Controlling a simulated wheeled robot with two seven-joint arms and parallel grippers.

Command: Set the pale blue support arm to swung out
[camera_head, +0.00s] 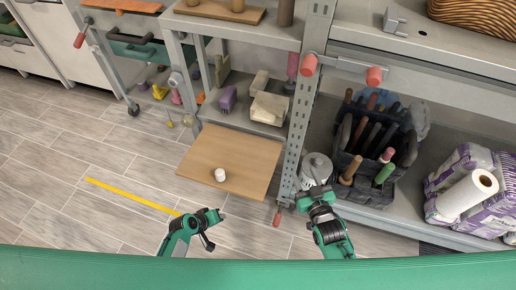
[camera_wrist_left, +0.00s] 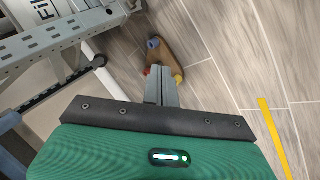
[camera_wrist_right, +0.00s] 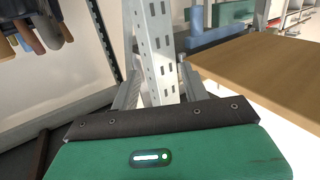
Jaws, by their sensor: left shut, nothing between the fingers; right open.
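In the right wrist view a pale blue bar (camera_wrist_right: 218,33) with an upright piece shows behind the grey perforated post, beside the wooden board (camera_wrist_right: 265,65); I take it for the support arm. How far it is swung is unclear. In the head view I cannot make it out; the wooden board (camera_head: 205,150) juts from the rack with a white cup (camera_head: 220,175) on it. My left gripper (camera_head: 220,214) is shut and empty in front of the board. My right gripper (camera_head: 316,178) is open at the post, with its fingers (camera_wrist_right: 158,88) apart on either side of it in the picture.
The perforated post (camera_head: 297,130) stands between board and right shelf. A dark tool caddy (camera_head: 343,163) and a paper roll (camera_head: 468,193) are on that shelf. Floor left of the board is open, with a yellow strip (camera_head: 130,195). A wooden wheeled thing (camera_wrist_left: 160,50) lies on the floor.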

